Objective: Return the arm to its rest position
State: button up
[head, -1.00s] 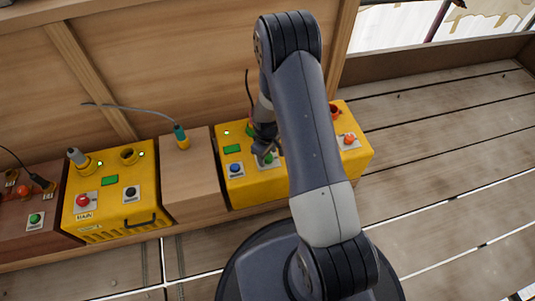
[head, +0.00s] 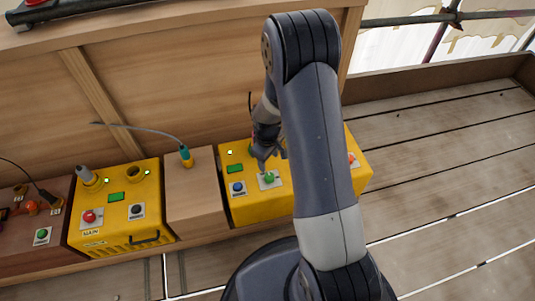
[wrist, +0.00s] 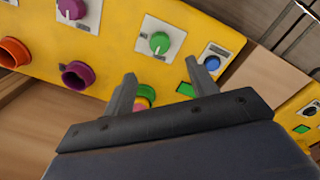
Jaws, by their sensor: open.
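My gripper (head: 262,160) is in front of the right-hand yellow box (head: 245,208), just behind its green knob (head: 269,178) in the head view. In the wrist view my gripper (wrist: 160,72) is open, with nothing held between its two fingers. The green knob (wrist: 160,43) shows beyond the fingertips, clear of them. A green and pink plug-like part (wrist: 145,94) shows behind the fingers, partly hidden. My arm is bent and reaches forward over the box, hiding part of it.
The yellow box also carries a blue button (head: 237,187), a purple knob (wrist: 72,8) and a purple socket (wrist: 78,75). Left are a wooden block (head: 195,195) with a teal plug (head: 185,155) and another yellow box (head: 115,210). The plank floor (head: 450,180) at right is clear.

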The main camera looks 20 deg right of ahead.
aim_at(269, 176)
jog(key=f+b, duration=0.2)
jog(key=f, duration=0.3)
jog(key=f+b, duration=0.2)
jog(key=f, duration=0.4)
jog(key=shift+w+d, duration=0.15)
jog(key=shift+d, duration=0.05)
jog(key=shift+r, duration=0.1)
